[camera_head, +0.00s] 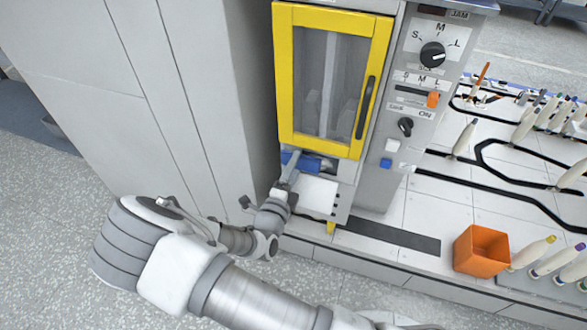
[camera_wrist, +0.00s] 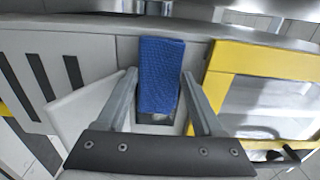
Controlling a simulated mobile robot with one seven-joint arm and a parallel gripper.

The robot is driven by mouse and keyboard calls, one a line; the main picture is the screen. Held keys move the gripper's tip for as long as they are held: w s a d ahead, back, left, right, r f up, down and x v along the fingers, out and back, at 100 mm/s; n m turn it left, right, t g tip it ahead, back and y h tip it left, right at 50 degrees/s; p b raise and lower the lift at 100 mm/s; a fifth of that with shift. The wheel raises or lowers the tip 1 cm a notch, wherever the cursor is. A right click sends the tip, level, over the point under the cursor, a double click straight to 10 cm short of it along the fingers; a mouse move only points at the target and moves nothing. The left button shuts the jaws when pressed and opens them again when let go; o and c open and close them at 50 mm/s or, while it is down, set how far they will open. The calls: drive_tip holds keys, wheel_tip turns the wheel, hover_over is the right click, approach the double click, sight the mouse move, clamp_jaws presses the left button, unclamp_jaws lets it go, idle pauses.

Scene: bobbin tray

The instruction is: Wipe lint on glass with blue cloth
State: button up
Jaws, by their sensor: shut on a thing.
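The blue cloth (camera_head: 305,162) is at the bottom left of the yellow-framed door, and it also shows in the wrist view (camera_wrist: 161,62) between my two fingers. My gripper (camera_head: 290,163) is shut on the cloth; its fingers (camera_wrist: 159,78) stand on either side of it. The glass (camera_head: 326,85) sits in the yellow frame (camera_head: 284,75), above the cloth in the head view. In the wrist view the glass (camera_wrist: 265,100) is to the right of the cloth, partly cut off. A pale vertical band shows through the glass; I cannot tell lint apart from reflections. Whether the cloth touches the door is unclear.
A dark door handle (camera_head: 365,108) stands on the frame's right side. A control panel (camera_head: 418,95) with knobs and buttons is right of the door. A tall grey cabinet (camera_head: 165,90) stands close on the left. An orange bin (camera_head: 482,251) and several bobbins are at right.

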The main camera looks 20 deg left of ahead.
sight(317, 170)
drive_tip(key=shift+w, duration=0.15)
drive_tip(key=shift+d, duration=0.1)
drive_tip(key=shift+d+r+p, duration=0.15)
drive_tip(key=shift+d+p, duration=0.45)
drive_tip(key=shift+d, duration=0.05)
drive_tip(key=shift+s+d+p, duration=0.25)
drive_tip(key=shift+d+p, duration=0.25)
drive_tip(key=shift+d, duration=0.4)
drive_tip(key=shift+d+p, duration=0.75)
drive_tip(key=shift+d, duration=0.45)
drive_tip(key=shift+s+d+p, duration=0.15)
drive_tip(key=shift+d+p, duration=0.85)
drive_tip(key=shift+d, duration=1.05)
drive_tip(key=shift+a, duration=0.1)
